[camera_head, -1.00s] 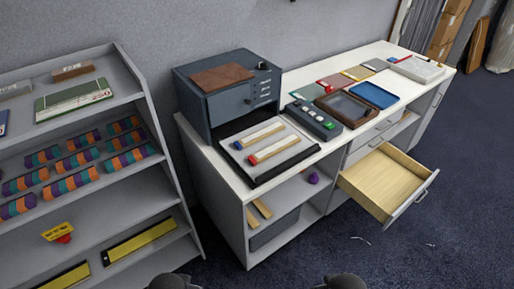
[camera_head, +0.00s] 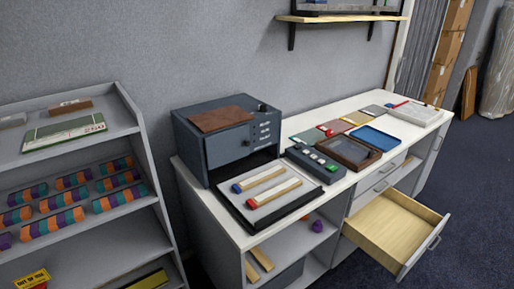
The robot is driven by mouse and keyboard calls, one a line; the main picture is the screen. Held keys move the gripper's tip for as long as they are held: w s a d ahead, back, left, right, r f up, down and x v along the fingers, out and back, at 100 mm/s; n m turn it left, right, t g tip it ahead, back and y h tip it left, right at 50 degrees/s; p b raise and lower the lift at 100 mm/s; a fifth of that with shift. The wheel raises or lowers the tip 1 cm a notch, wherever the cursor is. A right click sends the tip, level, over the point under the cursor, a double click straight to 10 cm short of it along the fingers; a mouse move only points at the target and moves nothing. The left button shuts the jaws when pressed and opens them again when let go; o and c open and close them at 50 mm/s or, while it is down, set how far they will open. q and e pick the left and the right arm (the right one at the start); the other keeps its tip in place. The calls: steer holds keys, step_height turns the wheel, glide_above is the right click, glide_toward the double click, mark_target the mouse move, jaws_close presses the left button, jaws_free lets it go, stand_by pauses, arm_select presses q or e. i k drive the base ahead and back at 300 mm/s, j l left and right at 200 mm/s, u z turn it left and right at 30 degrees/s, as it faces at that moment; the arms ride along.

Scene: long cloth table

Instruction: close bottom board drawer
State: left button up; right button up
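The open drawer (camera_head: 385,232) is a light wood box with a grey front and a bar handle (camera_head: 427,247). It is pulled out from the right part of the white-topped cabinet, and its inside looks empty. Neither of my grippers shows in the head view.
A grey shelf unit (camera_head: 140,120) with striped rolls stands at the left. The white countertop (camera_head: 305,124) carries a dark box (camera_head: 222,163), a black tray (camera_head: 248,218) and several flat items. Dark carpet (camera_head: 478,190) is clear at the right.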

mark_target(394, 229)
steer(key=k+l+z, duration=0.1)
steer(key=z, duration=0.35)
steer(key=k+l+z, duration=0.1)
steer(key=z, duration=0.3)
steer(key=l+z, duration=0.25)
steer(key=z, duration=0.2)
